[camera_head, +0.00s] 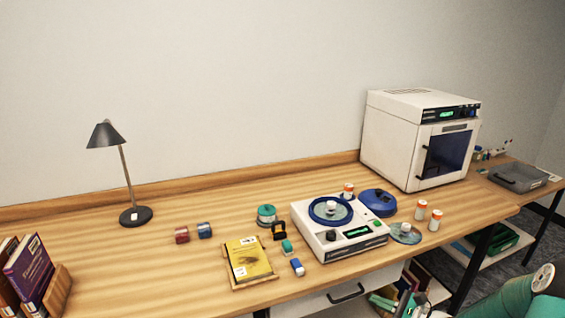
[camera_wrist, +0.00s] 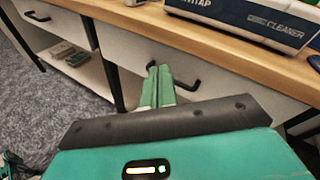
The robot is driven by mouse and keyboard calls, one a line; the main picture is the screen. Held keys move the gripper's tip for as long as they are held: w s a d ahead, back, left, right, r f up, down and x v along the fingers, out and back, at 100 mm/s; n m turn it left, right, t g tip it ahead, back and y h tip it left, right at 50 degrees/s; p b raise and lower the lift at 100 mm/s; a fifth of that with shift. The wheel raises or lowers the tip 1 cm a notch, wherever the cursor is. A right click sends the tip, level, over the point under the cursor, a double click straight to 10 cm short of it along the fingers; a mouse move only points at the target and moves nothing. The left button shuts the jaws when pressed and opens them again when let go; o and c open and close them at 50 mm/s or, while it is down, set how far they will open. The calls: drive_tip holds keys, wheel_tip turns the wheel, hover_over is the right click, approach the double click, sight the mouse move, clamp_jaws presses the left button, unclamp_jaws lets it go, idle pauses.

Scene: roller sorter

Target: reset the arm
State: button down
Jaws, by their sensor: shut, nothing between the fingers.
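My gripper (camera_wrist: 157,84) shows in the wrist view with its two green fingers together and nothing between them. The fingers point at the white drawer front (camera_wrist: 235,88) below the wooden desk edge, and they overlap its black handle (camera_wrist: 188,84) in the picture. I cannot tell whether they touch it. In the head view my teal arm is at the lower right corner, in front of the desk; the fingers cannot be made out clearly there.
The wooden desk (camera_head: 120,275) carries a white roller machine (camera_head: 340,228), a blue lid (camera_head: 377,202), white orange-capped bottles (camera_head: 435,220), a yellow book (camera_head: 248,259), a black lamp (camera_head: 136,215) and a white oven-like box (camera_head: 400,140). An open shelf (camera_wrist: 85,70) is under the desk.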

drive_tip(key=s+a+r+n+g+h, duration=0.4)
drive_tip(key=s+a+r+n+g, duration=0.6)
drive_tip(key=a+r+n, duration=0.35)
drive_tip(key=s+d+r+n+t+h, duration=0.1)
drive_tip(key=s+r+n+t+h, duration=0.4)
drive_tip(key=s+r, duration=0.7)
drive_tip(key=s+n+h, duration=0.2)
drive_tip(key=s+n, duration=0.1)
drive_tip(key=n, duration=0.1)
drive_tip(key=shift+s+r+h, duration=0.2)
drive_tip(key=shift+h, duration=0.2)
